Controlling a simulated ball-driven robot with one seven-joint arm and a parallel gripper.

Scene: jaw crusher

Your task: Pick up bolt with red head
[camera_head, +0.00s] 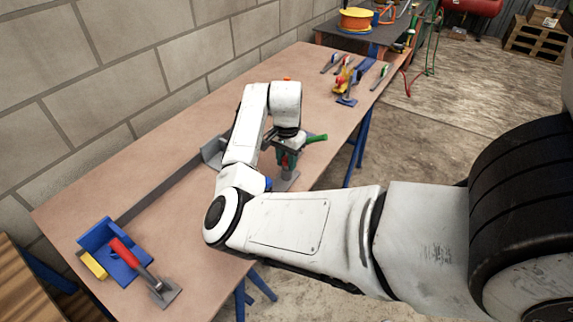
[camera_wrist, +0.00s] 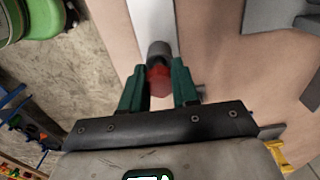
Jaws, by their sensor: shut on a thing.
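The bolt with the red head (camera_wrist: 159,82) is between the two green fingers of my gripper (camera_wrist: 158,68) in the wrist view. The fingers are shut on its red head. A dark grey cylindrical part (camera_wrist: 158,50) shows just beyond the head, over a light grey strip. In the head view my gripper (camera_head: 286,157) points down near the workbench's right edge, with a bit of red between its fingers. My arm hides part of this area. I cannot tell whether the bolt is clear of the surface beneath.
The workbench (camera_head: 180,150) runs along a block wall. A green-handled item (camera_head: 316,138) is close beside my gripper.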

